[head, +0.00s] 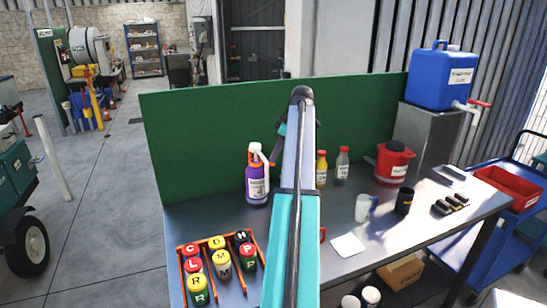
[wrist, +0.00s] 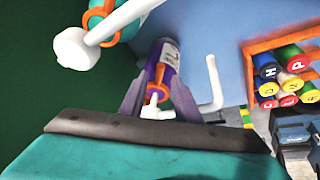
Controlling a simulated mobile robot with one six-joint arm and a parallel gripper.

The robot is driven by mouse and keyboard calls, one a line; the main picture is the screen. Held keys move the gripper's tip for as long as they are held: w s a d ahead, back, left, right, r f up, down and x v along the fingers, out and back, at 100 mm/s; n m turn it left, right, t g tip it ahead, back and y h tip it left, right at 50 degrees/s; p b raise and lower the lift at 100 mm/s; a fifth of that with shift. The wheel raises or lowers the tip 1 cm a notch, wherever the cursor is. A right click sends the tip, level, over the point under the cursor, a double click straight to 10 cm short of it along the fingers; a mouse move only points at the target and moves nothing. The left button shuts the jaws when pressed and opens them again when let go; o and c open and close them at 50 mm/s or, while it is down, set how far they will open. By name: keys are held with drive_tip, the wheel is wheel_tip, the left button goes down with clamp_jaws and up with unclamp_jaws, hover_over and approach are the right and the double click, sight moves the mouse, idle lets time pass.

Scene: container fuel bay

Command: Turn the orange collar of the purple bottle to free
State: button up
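The purple bottle (head: 257,188) stands on the bench near the green panel, with a white label, an orange collar and a white top. In the wrist view the bottle (wrist: 165,62) lies beyond my fingers. Its orange collar (wrist: 155,98) shows between them, above a white nozzle and a bent white spout (wrist: 212,85). My gripper (wrist: 161,82) is open, one finger on each side of the bottle's neck. I cannot tell whether the fingers touch it. In the head view my arm hides most of the gripper.
An orange rack (head: 181,272) of lettered canisters stands at the bench's front left. The green panel (head: 205,140) closes the back. A teal piece with an orange ring (wrist: 103,20) shows in the wrist view.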

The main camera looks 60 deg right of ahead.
drive_tip(key=shift+x, duration=1.5)
clamp_jaws()
